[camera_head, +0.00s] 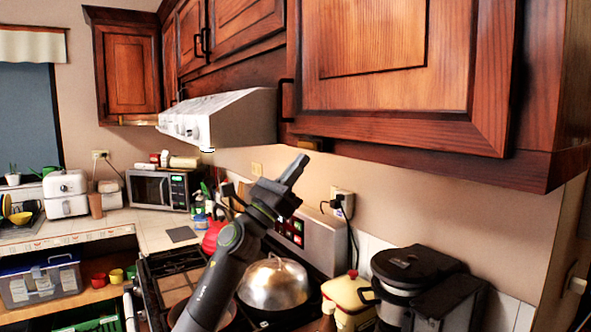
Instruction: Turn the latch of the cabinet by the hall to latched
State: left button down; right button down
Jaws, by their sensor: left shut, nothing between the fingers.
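A large dark wood wall cabinet (400,95) fills the upper right, and its door looks shut. A small brass-coloured piece (309,143), perhaps the latch, sits at the lower left under this door. Its setting is too small to tell. My left gripper (292,170) is shut and empty, pointing up and right. Its tips are just below and left of the brass piece, apparently apart from it. Another small brass-coloured piece (140,122) is under the far left cabinet (130,70). I cannot tell from this view which cabinet is by the hall. My right gripper is out of view.
A white range hood (222,115) juts out left of the large cabinet. Below my arm are a stove with a domed metal lid (273,284), a yellow container (348,293) and a black-lidded appliance (415,268). A microwave (155,190) stands farther back.

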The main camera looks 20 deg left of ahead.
aim_at(300, 142)
pick_arm(q)
jog(key=shift+r, duration=0.2)
dwell(0.4)
jog(key=shift+w+a+r+m+g+h+b, duration=0.2)
jog(key=shift+r+m+g+h+b, duration=0.3)
jog(key=shift+m+g+h+b, duration=1.1)
jog(key=shift+w+a+r+m+g+h+b, duration=0.25)
jog(key=shift+r+m+g+h+b, duration=0.35)
jog(key=shift+m+g+b, duration=1.8)
jog(key=shift+w+a+r+m+g+h+b, duration=0.2)
jog(key=shift+r+m+g+h+b, duration=0.25)
jog(key=shift+m+g+h+b, duration=1.55)
jog(key=shift+r+m+t+y+p, duration=0.1)
jog(key=shift+m+t+y+p, duration=0.6)
jog(key=shift+t+y, duration=0.15)
